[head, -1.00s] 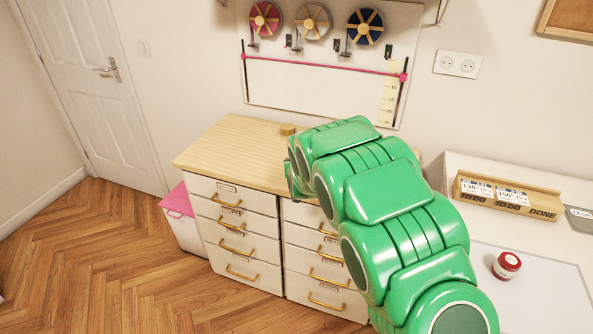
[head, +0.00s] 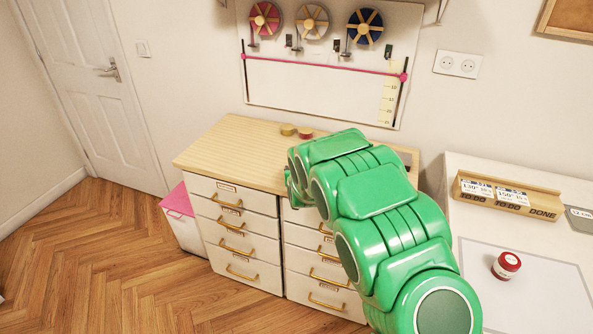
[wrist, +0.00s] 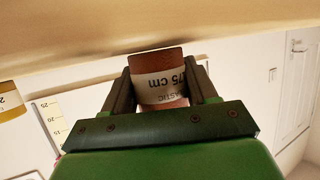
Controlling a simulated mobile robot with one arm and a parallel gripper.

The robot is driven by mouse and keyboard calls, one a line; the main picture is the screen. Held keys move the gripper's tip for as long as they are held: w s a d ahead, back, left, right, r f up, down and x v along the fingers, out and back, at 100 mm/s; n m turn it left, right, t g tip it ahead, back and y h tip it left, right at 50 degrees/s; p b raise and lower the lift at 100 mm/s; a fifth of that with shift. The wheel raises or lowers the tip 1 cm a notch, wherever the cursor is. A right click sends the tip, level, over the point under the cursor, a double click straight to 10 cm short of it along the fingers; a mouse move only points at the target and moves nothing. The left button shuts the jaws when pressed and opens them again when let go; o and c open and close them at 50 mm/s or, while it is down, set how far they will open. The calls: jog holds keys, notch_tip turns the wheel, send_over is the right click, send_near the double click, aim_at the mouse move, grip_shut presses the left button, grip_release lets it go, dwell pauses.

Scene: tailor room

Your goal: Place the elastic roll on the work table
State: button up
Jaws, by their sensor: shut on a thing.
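My gripper (wrist: 163,90) is shut on a reddish-brown elastic roll (wrist: 160,63) with a white label reading "75 cm", in the wrist view. That view is upside down, and a pale wooden surface (wrist: 120,30) runs close along the roll's end; I cannot tell if they touch. In the head view my green arm hides my gripper, over the right part of the wood-topped drawer cabinet (head: 230,145). A yellow roll (head: 288,129) and a small red roll (head: 305,134) show at the cabinet top's back; I cannot tell whether the red one is the held roll.
A wall board (head: 300,85) with several spools hangs behind the cabinet. The cabinet top's left part is clear.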

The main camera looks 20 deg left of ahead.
jog(key=o, duration=1)
jog(key=shift+o, duration=0.2)
jog(key=shift+w+d+r+v, duration=0.1)
jog(key=shift+v, duration=1.2)
jog(key=shift+w+d+r+v, duration=0.1)
jog(key=shift+v, duration=1.2)
jog(key=shift+w+d+r+v, duration=0.1)
jog(key=shift+v, duration=1.15)
jog(key=shift+s, duration=0.1)
